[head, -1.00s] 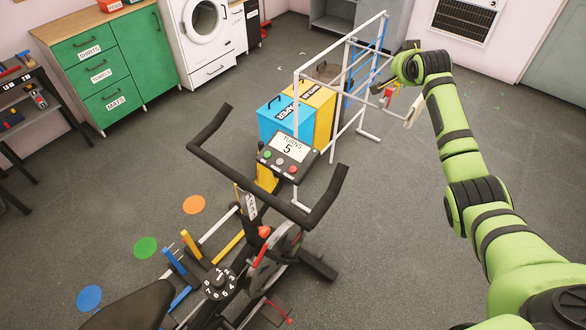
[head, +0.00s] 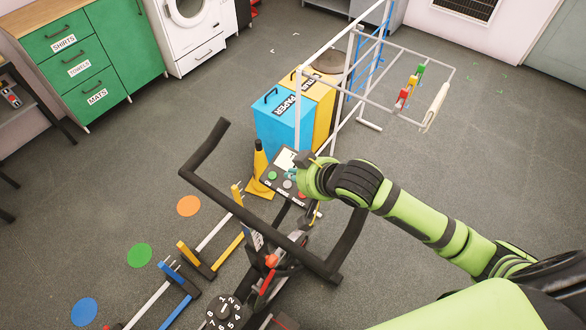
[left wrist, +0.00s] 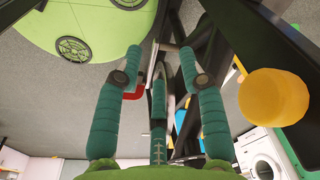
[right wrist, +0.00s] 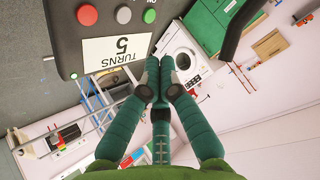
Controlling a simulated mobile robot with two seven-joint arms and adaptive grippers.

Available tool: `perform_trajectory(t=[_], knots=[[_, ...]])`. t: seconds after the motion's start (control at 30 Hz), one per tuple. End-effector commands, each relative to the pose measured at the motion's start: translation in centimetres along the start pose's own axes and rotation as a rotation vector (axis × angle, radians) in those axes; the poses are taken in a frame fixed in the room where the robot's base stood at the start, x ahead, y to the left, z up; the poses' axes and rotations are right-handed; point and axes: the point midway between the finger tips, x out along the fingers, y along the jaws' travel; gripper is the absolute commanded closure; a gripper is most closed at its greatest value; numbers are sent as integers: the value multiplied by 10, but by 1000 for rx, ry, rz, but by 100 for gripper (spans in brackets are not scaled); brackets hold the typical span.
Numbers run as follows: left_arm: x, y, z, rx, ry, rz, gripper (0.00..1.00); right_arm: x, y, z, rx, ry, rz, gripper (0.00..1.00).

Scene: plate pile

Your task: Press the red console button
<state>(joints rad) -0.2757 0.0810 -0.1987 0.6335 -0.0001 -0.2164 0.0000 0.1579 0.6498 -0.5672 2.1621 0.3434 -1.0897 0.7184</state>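The console (head: 270,182) on the exercise bike has a row of buttons below a white screen. In the right wrist view the console (right wrist: 60,45) appears upside down, with the red button (right wrist: 87,15), a grey button (right wrist: 123,15), a green button (right wrist: 149,16) and a screen reading TURNS 5 (right wrist: 117,50). My right gripper (right wrist: 159,78) is shut with its fingertips together and empty, beside the screen and apart from the red button. In the head view my right gripper (head: 304,162) covers the console's right part. My left gripper (left wrist: 160,62) is open and empty, outside the head view.
The bike's black handlebar (head: 343,230) curves around the console, close to my right arm. A blue bin (head: 275,125) and a yellow bin (head: 322,105) stand behind it, beside a white rack (head: 410,120). A yellow cone (head: 259,172) stands left of the console.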

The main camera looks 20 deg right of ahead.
Motion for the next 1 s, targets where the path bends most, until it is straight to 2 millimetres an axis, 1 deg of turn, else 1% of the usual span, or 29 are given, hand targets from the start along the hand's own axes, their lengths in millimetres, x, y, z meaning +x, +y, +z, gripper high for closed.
perform_trajectory(t=[0.03,0.1,0.17,0.27,0.3,0.4,0.47,0.5,0.57,0.7,0.8,0.87,0.93,1.0], knots=[[1,-3,-15,0,22,-4,60,0,-2,3,-1,-4,-4,100],[1,-5,-28,0,43,-6,60,-1,-2,3,-2,-5,-4,100],[1,-4,-26,0,41,-6,60,-1,-2,3,-2,-4,-4,100],[0,0,5,0,-9,0,60,0,-2,2,-1,-4,-4,100],[-1,3,22,0,-37,4,60,0,-2,2,-1,-4,-4,100],[-5,9,57,0,-93,11,60,0,-1,3,-1,-4,-3,100],[-6,10,66,1,-106,14,60,2,1,4,-1,-4,-2,100],[-6,11,67,1,-106,14,60,4,2,6,-1,-5,-1,100],[-5,9,58,2,-93,12,60,8,5,9,-1,-6,-1,100],[-1,4,20,2,-31,5,60,21,15,18,0,-7,0,100],[0,2,3,2,-3,2,60,31,22,26,0,-6,0,100],[0,1,1,2,-2,2,60,37,27,30,0,-5,-1,100],[0,1,5,2,-8,2,60,44,31,35,0,-5,-1,100],[9,3,14,2,-20,4,60,52,36,41,-1,-4,-2,100]])
